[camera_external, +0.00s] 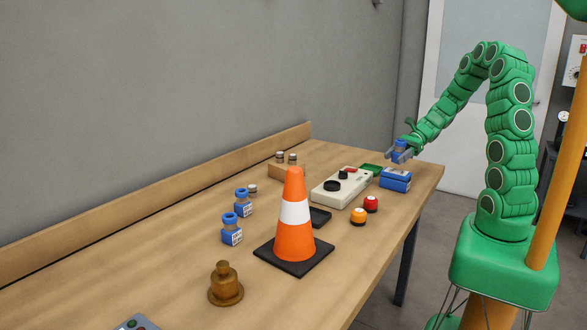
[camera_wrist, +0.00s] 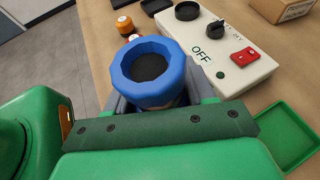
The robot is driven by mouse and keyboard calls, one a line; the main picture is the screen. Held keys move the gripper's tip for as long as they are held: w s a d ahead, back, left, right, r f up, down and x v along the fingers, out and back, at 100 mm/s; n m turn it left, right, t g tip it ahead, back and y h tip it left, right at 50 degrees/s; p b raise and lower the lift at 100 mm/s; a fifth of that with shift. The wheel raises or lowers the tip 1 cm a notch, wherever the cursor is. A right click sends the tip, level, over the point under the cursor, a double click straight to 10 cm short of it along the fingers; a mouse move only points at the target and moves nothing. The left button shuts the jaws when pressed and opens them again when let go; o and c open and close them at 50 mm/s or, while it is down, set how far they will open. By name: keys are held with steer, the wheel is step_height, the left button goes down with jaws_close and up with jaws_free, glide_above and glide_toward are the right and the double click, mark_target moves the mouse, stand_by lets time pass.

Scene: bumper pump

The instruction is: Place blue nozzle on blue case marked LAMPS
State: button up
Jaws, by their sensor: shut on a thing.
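My gripper (camera_external: 402,156) is at the far right end of the table, shut on the blue nozzle (camera_external: 400,145). In the wrist view the nozzle (camera_wrist: 145,92) shows as a blue ring with a dark hollow, between the grey fingers (camera_wrist: 160,104). It looks upright. The blue case (camera_external: 396,182) lies on the table right below the gripper. I cannot tell whether the nozzle's lower end touches the case, and no LAMPS marking is readable. The case is hidden in the wrist view.
A cream control box (camera_external: 335,192) with an OFF label and a green tray (camera_external: 372,168) are left of the case. Red (camera_external: 371,203) and orange (camera_external: 358,215) items sit in front. A traffic cone (camera_external: 294,225) and two blue-topped bottles (camera_external: 232,231) stand further left.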

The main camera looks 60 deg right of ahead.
mark_target(416, 163)
steer(key=shift+w+f, duration=0.15)
steer(key=shift+f, duration=1.6)
steer(key=shift+f, duration=0.15)
steer(key=o, duration=1.2)
steer(key=shift+d+r, duration=0.15)
steer(key=shift+r, duration=0.05)
steer(key=v, duration=1.1)
steer(key=shift+d+r, duration=0.25)
steer(key=shift+d, duration=0.1)
